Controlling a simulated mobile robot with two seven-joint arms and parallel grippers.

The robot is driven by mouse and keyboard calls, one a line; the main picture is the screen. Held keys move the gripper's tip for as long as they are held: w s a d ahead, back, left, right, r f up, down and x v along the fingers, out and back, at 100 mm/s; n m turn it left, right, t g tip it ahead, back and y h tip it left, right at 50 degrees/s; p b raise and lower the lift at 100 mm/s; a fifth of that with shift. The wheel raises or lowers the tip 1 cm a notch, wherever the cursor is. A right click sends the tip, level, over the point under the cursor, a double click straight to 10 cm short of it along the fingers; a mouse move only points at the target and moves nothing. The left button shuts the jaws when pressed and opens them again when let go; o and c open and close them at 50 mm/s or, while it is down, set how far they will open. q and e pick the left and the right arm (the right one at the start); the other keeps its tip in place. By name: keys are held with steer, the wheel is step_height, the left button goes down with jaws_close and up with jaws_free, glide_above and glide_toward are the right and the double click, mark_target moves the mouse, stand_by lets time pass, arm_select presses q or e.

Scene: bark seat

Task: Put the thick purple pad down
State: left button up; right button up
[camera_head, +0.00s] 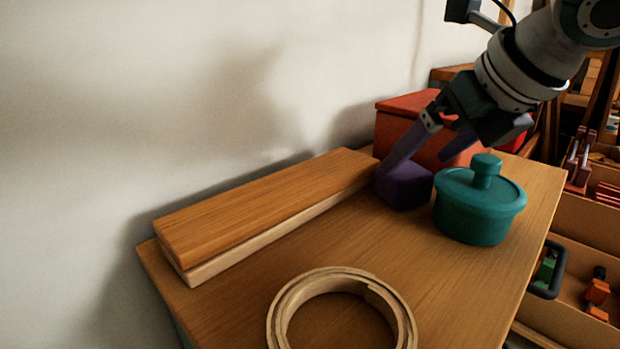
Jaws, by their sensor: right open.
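The thick purple pad (404,187) rests on the wooden table top (400,255), between a long wooden block and a teal lidded pot. My right gripper (415,158) comes down from the upper right over the pad. Its jaws are open. One finger reaches down to the pad's left side; the other finger is higher, over the right side near the pot's lid. I cannot tell whether the left finger touches the pad. My left gripper is out of view.
The teal pot (478,213) stands close right of the pad. The long wooden block (265,208) lies along the wall, its end near the pad. A red box (405,112) is behind. A wooden ring (278,320) lies in front. Shelves (580,215) stand beyond the table's right edge.

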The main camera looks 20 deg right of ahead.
mark_target(408, 170)
steer(key=b+x, duration=0.2)
steer(key=x, duration=0.2)
steer(key=shift+w+a+f+b, duration=0.1)
steer(key=shift+f+b, duration=0.25)
steer(key=shift+w+f, duration=0.15)
steer(key=shift+w, duration=0.15)
steer(key=shift+c, duration=1.4)
steer(key=c, duration=1.1)
